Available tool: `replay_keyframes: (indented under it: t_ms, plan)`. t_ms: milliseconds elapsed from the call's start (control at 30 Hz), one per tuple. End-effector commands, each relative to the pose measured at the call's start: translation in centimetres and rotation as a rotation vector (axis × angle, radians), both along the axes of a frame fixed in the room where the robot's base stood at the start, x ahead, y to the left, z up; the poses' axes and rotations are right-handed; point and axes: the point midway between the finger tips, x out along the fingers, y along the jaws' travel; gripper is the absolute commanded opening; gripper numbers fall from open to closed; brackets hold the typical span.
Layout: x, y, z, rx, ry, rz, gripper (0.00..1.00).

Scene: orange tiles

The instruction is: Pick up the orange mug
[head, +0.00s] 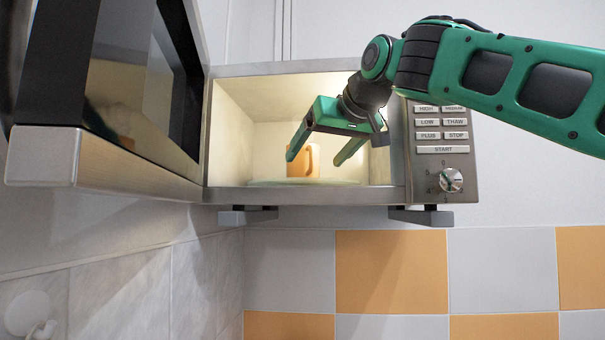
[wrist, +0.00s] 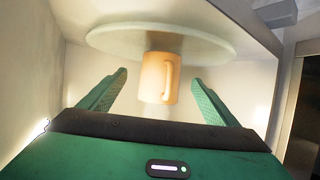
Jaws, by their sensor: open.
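The orange mug (head: 304,165) stands upright on the glass turntable (head: 264,183) inside the open microwave. In the wrist view, which is upside down, the mug (wrist: 157,78) hangs below the turntable (wrist: 112,37), with its handle on the right. My green gripper (head: 316,157) reaches into the microwave opening, open and empty. In the wrist view its fingers (wrist: 159,78) point toward the mug, one on each side. Gaps show between the fingers and the mug. How far the fingertips are from it in depth is hard to tell.
The microwave door (head: 120,155) is swung open at the left. The control panel (head: 443,150) with buttons and a knob is at the right. The cavity walls (head: 233,125) close in around the gripper. A white hook (head: 30,315) is on the tiled wall at lower left.

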Motion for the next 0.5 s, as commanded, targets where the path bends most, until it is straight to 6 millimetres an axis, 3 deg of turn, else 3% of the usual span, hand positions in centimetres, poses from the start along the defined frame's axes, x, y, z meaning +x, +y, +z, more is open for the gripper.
replay_keyframes:
  t_ms: [267,500]
  plan:
    - [1.7,0.9,-0.9,0.0,0.001,0.003,0.83]
    - [4.4,1.8,-2.6,0.0,0.002,0.002,0.83]
